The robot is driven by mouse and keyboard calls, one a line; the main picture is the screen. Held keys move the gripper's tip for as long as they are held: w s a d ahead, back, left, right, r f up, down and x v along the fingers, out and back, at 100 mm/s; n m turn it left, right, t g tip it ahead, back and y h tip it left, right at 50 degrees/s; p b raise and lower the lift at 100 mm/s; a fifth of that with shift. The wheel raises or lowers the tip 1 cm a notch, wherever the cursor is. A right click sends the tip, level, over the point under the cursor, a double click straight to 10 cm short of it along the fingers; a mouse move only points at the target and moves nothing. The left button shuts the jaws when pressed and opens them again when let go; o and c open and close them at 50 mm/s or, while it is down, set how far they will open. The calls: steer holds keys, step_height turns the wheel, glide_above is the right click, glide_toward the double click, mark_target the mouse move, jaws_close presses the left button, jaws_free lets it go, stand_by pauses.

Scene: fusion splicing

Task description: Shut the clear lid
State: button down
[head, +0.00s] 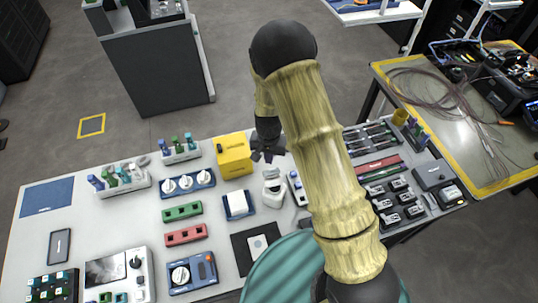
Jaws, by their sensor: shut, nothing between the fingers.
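My gripper (266,156) hangs over the back middle of the white table, just right of a yellow box (234,160). Its dark fingers are shut with nothing between them. Just below it in the picture stands a small white and grey device (272,186); I cannot tell whether the fingers touch it. I cannot make out a clear lid for certain at this size. A blue-edged holder with a white block (238,205) sits to the left of the device. My arm crosses the view and hides part of the table to the right.
Racks of colored tubes (180,150), a blue tray with white round pieces (188,184), and green (182,212) and red (186,235) blocks lie to the left. Several dark modules (396,200) lie to the right.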

step_height(320, 180, up, 7)
steer(key=p, duration=0.5)
steer(key=shift+w, duration=0.15)
stand_by(0.4)
steer(key=shift+r, duration=0.1)
stand_by(0.9)
steer(key=s+d+r+n+t+b, duration=0.2)
steer(key=s+d+r+b, duration=0.3)
steer(key=s+d+r, duration=0.9)
steer(key=shift+s+r+n+t, duration=0.25)
steer(key=shift+s+n+t, duration=0.05)
steer(key=shift+s+n, duration=0.1)
steer(key=shift+s, duration=0.1)
